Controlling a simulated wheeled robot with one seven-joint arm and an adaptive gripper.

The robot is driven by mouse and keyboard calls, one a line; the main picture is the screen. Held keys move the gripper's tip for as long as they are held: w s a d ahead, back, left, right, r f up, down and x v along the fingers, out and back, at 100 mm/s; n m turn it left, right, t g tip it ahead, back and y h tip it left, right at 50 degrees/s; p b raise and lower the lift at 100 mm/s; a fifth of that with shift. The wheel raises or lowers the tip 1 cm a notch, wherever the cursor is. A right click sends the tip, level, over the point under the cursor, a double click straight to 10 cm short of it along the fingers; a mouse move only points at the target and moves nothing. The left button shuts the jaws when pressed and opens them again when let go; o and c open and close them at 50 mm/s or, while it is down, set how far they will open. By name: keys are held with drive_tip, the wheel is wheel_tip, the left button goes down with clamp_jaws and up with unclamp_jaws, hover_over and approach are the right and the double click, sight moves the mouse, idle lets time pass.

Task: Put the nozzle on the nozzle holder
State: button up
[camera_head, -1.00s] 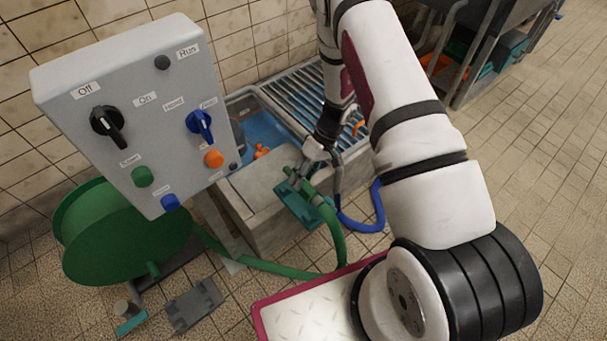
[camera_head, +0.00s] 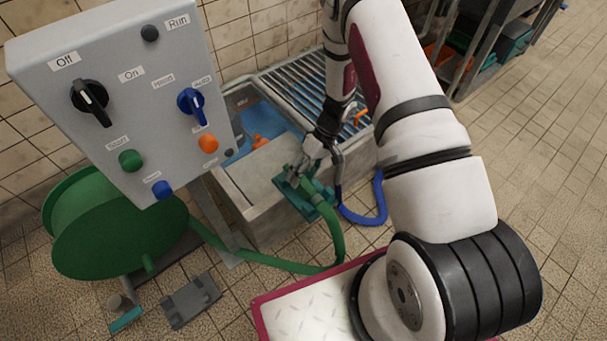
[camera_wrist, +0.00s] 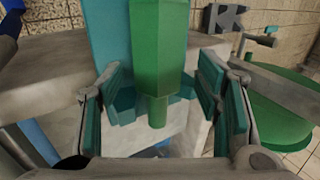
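The green nozzle (camera_wrist: 158,45) stands upright between my fingers in the wrist view, with a narrower tip below. In the head view the nozzle end (camera_head: 311,187) joins a green hose. The teal nozzle holder (camera_wrist: 104,30) shows behind the nozzle, with prongs on both sides of its lower part; it also shows in the head view (camera_head: 323,207), by the basin's front edge. I cannot tell if the nozzle is fully seated. My gripper (camera_wrist: 160,78) is open, its teal pads apart from the nozzle on both sides. It also shows in the head view (camera_head: 297,175).
A grey control panel (camera_head: 130,60) stands at the left above a green hose reel (camera_head: 110,235). A concrete basin (camera_head: 268,225) with a grating is behind the holder. A blue hose (camera_head: 368,217) hangs beside it. A grey block (camera_head: 190,302) lies on the floor.

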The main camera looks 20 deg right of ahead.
drive_tip(key=v, duration=1.2)
idle(0.5)
